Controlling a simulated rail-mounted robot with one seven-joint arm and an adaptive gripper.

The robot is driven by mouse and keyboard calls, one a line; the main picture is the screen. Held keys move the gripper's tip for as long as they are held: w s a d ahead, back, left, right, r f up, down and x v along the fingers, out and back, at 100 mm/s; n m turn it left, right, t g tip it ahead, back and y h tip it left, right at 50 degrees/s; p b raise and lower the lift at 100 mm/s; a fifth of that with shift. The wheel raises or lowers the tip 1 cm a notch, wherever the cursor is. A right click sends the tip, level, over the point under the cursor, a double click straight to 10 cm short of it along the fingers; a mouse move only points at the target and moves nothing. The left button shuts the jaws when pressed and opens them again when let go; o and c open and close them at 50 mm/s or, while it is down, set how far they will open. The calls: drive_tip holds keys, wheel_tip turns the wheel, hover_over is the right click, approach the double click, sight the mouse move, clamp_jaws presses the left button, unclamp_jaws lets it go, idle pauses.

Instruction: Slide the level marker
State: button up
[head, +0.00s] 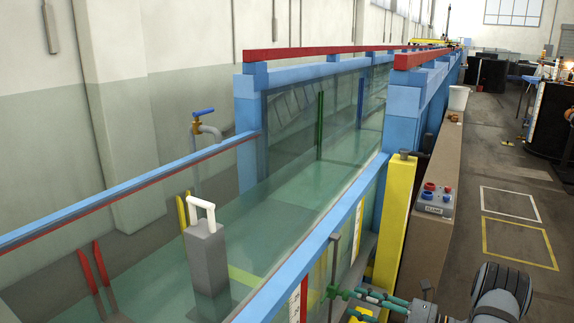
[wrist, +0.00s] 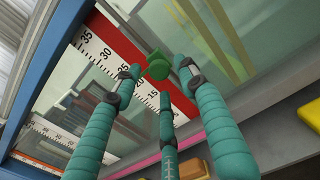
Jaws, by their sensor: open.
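The level marker looks to be the small green knob (wrist: 156,66) in the wrist view. It sits against a red-edged white scale (wrist: 97,47) with numbers on the flume's glass wall. My gripper (wrist: 160,80) has three teal fingers, open and spread around the knob; I cannot tell whether any finger touches it. In the head view my gripper (head: 365,296) is at the bottom, beside the outer glass wall. The scale (head: 296,306) shows there just to its left, partly cut off by the frame.
A thin upright rod (head: 334,258) stands close to my gripper, outside the glass. A yellow post (head: 393,222) and a control box (head: 434,199) stand to the right. A grey block with a white handle (head: 205,255) stands inside the flume. The walkway at right has open floor.

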sight(346, 297)
drive_tip(key=x, duration=0.4)
drive_tip(key=shift+f, duration=0.15)
